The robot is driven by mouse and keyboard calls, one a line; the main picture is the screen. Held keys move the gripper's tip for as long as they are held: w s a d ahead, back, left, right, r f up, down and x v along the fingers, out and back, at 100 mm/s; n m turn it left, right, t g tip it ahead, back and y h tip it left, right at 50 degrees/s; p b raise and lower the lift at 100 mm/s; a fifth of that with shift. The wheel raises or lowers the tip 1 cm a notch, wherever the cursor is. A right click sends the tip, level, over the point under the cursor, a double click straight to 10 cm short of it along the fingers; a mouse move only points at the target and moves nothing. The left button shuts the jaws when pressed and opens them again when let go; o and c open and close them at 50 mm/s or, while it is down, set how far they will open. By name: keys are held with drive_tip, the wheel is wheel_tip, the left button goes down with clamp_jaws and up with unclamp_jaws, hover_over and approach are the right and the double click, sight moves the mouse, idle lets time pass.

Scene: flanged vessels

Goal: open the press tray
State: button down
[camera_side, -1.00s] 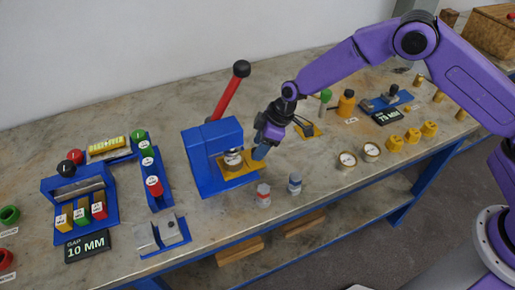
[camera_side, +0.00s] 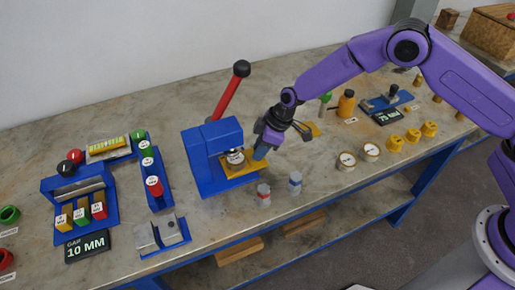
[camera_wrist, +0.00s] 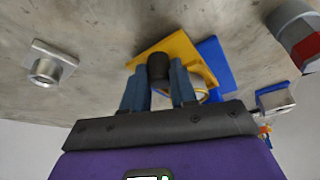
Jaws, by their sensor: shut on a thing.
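The blue press (camera_side: 205,150) stands mid-bench with its red lever (camera_side: 228,97) raised and tilted right, topped by a black knob. The yellow press tray (camera_side: 240,170) sticks out of the press front to the right, with a pale round piece on it under the press head. In the wrist view, the yellow tray (camera_wrist: 182,45) has a dark knob (camera_wrist: 158,67) between my fingers. My gripper (camera_side: 262,153) is at the tray's outer end; in the wrist view my gripper (camera_wrist: 159,78) is shut on that knob. The press interior is partly hidden.
Round gauges (camera_side: 346,161) and yellow pieces (camera_side: 412,136) lie to the right.

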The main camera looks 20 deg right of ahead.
drive_tip(key=d, duration=1.1)
drive_tip(key=shift+a, duration=0.1)
drive_tip(key=c, duration=0.9)
unclamp_jaws()
drive_tip(key=v, duration=1.7)
drive_tip(key=shift+r, duration=0.25)
